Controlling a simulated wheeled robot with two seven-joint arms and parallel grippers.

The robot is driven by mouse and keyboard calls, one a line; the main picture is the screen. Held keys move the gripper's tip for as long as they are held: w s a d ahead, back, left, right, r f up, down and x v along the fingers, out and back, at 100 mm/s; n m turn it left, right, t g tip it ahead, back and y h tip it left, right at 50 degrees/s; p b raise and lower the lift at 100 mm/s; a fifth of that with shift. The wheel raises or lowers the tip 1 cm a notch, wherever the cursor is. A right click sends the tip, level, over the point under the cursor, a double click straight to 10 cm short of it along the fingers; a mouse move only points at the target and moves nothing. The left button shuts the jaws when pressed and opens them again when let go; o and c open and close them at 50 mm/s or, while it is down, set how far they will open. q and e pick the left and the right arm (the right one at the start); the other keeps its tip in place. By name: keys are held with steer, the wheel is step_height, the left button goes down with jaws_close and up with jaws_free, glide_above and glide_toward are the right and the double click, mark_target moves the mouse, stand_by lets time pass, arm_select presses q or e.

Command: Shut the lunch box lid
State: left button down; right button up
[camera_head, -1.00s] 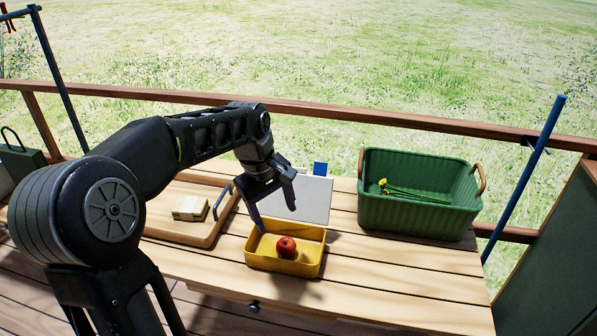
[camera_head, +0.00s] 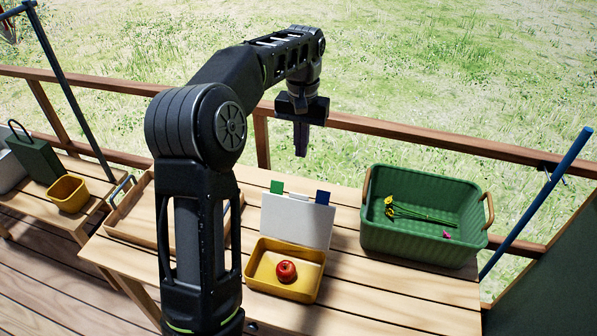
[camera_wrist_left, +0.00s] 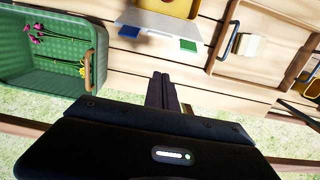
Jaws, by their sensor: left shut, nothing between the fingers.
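The yellow lunch box (camera_head: 256,281) stands on the wooden table with a red apple (camera_head: 286,271) inside. Its white lid (camera_head: 297,222) stands up open at the back edge, with a green tab (camera_head: 277,187) and a blue tab (camera_head: 323,197) on its top edge. My left gripper (camera_head: 301,153) is shut and empty, pointing down above and behind the lid, apart from it. In the left wrist view the shut fingers (camera_wrist_left: 161,78) are below the lid (camera_wrist_left: 160,24); the box (camera_wrist_left: 180,7) is cut off at the top. My right gripper is not in view.
A green basket (camera_head: 372,240) with flowers stands right of the box. A wooden tray (camera_head: 127,211) lies to the left, partly behind my arm; a pale block (camera_wrist_left: 250,46) lies in it. A wooden railing (camera_head: 400,139) runs behind the table.

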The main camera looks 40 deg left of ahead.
arm_select(q)
steer(key=s+d+f, duration=0.1)
steer(key=s+f, duration=0.2)
steer(key=f, duration=0.5)
steer(key=shift+s+d+f+b, duration=0.2)
steer(key=shift+s+f+b, duration=0.15)
steer(key=shift+s+f, duration=0.05)
stand_by(0.5)
